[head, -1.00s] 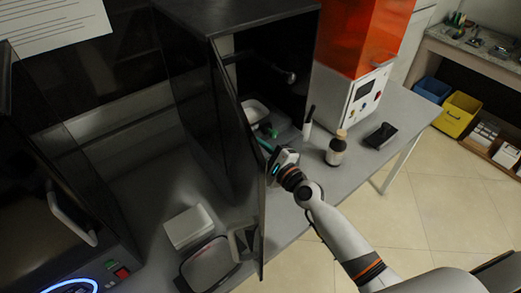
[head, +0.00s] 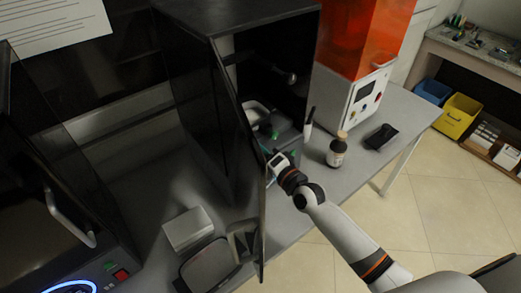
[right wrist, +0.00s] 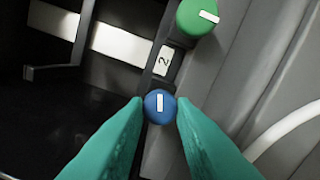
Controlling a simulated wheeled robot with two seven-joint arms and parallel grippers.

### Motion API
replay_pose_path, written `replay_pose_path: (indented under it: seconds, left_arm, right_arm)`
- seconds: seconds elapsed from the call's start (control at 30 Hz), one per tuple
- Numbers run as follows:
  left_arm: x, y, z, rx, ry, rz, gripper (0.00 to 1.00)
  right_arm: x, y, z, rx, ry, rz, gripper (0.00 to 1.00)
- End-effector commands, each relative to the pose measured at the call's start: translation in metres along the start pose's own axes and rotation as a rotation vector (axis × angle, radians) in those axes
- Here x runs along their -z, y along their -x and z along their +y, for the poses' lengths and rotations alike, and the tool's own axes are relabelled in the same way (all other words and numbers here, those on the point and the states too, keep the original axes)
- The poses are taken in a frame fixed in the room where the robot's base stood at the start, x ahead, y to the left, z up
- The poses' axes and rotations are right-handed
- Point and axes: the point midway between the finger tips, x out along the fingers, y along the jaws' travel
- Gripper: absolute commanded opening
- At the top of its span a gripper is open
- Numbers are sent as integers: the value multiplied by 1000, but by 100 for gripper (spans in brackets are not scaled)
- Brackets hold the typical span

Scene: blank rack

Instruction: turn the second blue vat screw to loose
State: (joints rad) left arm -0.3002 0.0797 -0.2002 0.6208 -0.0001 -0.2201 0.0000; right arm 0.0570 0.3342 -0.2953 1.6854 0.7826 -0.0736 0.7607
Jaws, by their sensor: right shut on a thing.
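The blue vat screw (right wrist: 160,106), a round knob with a white line mark, sits beside a label marked 2 in the right wrist view. The mark stands nearly upright in that picture. My right gripper (right wrist: 158,110) has its teal fingers on either side of the knob, shut on it. A green knob (right wrist: 198,17) with a white mark lies past the label. In the head view my right gripper (head: 268,154) reaches into the open dark cabinet (head: 182,75); the blue screw is hidden there. My left gripper is not in view.
The open cabinet door (head: 246,170) stands close to the left of my right wrist. A white box (head: 187,229) lies on the bench at left.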

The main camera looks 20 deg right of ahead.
Motion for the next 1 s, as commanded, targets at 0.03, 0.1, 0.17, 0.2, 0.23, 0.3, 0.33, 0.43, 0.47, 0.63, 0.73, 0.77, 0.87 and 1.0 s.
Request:
replay_pose_path:
  seconds: [0.03, 0.1, 0.17, 0.2, 0.23, 0.3, 0.33, 0.43, 0.47, 0.63, 0.73, 0.77, 0.87, 1.0]
  left_arm:
    - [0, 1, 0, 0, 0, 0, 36]
    - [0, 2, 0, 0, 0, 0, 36]
    - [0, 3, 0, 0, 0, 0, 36]
    - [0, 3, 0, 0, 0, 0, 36]
    - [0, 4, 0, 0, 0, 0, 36]
    - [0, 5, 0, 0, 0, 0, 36]
    - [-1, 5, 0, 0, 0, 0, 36]
    - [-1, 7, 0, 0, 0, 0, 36]
    - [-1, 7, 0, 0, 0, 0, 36]
    - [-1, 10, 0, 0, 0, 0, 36]
    - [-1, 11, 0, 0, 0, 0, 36]
    - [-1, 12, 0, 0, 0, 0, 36]
    - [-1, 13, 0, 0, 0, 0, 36]
    - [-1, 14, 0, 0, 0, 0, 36]
  right_arm:
    - [1, 0, -1, 3, 46, 3, 1]
    - [1, 0, -1, 4, 113, 4, 1]
    - [0, 0, -1, 4, 170, 3, 1]
    - [0, 0, -2, 3, 209, 3, 1]
    - [0, 0, -2, 3, 236, 3, 1]
    - [0, 0, -2, 4, 302, 3, 1]
    - [0, 0, -2, 4, 332, 3, 1]
    - [0, 0, -2, 4, 425, 4, 1]
    - [0, 0, -2, 4, 455, 4, 1]
    - [0, 0, -2, 3, 612, 4, 1]
    - [0, 0, -3, 3, 698, 4, 1]
    - [0, 0, -3, 3, 724, 4, 1]
    - [0, 0, -3, 4, 798, 4, 1]
    - [0, 0, -4, 4, 883, 5, 1]
